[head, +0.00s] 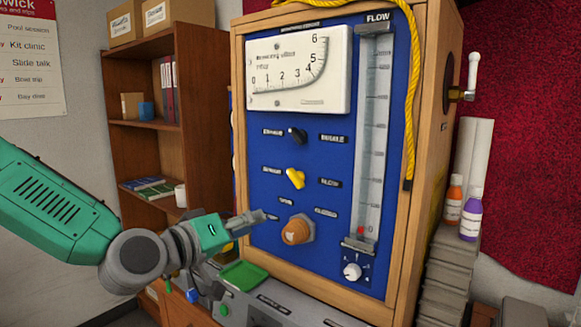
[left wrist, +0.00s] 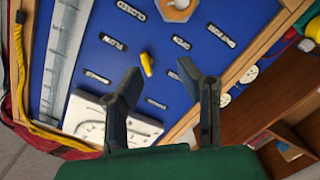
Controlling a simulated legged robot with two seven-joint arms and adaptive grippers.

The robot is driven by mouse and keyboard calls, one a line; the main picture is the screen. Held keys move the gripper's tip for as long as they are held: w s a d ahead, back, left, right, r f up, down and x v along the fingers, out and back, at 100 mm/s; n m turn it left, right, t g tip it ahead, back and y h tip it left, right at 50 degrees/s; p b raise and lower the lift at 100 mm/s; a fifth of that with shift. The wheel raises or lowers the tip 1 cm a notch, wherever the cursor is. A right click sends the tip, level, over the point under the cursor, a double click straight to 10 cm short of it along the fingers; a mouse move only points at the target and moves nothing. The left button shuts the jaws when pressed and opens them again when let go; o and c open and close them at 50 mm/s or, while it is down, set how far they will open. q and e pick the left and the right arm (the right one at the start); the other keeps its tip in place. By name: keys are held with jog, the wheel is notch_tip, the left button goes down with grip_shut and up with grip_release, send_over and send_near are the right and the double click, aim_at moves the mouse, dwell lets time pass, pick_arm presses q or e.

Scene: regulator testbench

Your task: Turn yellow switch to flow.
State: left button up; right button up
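The yellow switch (head: 295,178) sits on the blue panel (head: 265,210) between two small dark labels. The label to its right (head: 329,182) seems to read flow; its print is blurred. The switch's lever is tilted. My left gripper (head: 255,219) is below and left of the switch in the head view, in front of the panel and apart from the switch. In the left wrist view its two fingers (left wrist: 160,68) are spread and empty, and the yellow switch (left wrist: 147,64) shows beyond them, between the tips. My right gripper is in neither view.
A black switch (head: 297,134) is above the yellow one, and an orange-brown knob (head: 298,229) below. A flow tube (head: 371,140) and a hanging yellow rope (head: 412,100) are to the right. A grey bench with a green tray (head: 243,275) lies below my gripper.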

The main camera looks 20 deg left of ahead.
aim_at(293, 181)
pick_arm(q)
notch_tip(293, 181, up, 5)
jog(key=t, duration=0.1)
jog(key=p+x, duration=0.1)
jog(key=x, duration=0.3)
jog(key=p+x, duration=0.1)
jog(key=x, duration=0.4)
jog(key=p+x, duration=0.1)
jog(key=x, duration=0.4)
jog(key=shift+w+a+r, duration=0.1)
jog(key=shift+w+a, duration=0.05)
jog(key=shift+a, duration=0.15)
grip_shut()
